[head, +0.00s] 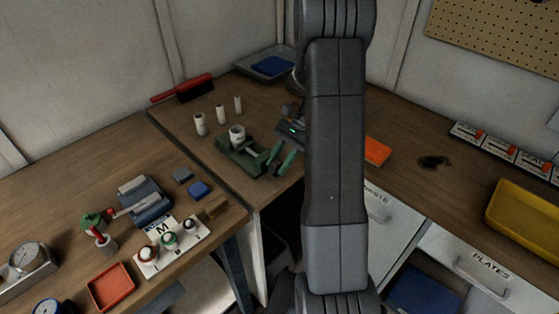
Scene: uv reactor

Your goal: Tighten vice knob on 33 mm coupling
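A green vice (243,160) stands near the front edge of the far bench, left of my arm. A short, wide white coupling (237,134) stands upright at it; I cannot tell whether the jaws touch it. Green angled parts (280,160) are at the vice's right end. I cannot make out a knob there. The coupling's size cannot be read. My arm fills the middle of the view, and I cannot make out my gripper. A dark piece with a small teal light (292,129) shows at the arm's left edge; I cannot tell what it is.
Several white cylinders (199,124) stand behind the vice. A red-handled brush (192,89) and grey tray (262,66) lie farther back. The left bench holds a blue-grey device (146,202), button panel (171,246) and red tray (111,287). An orange item (377,151) lies right of my arm.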

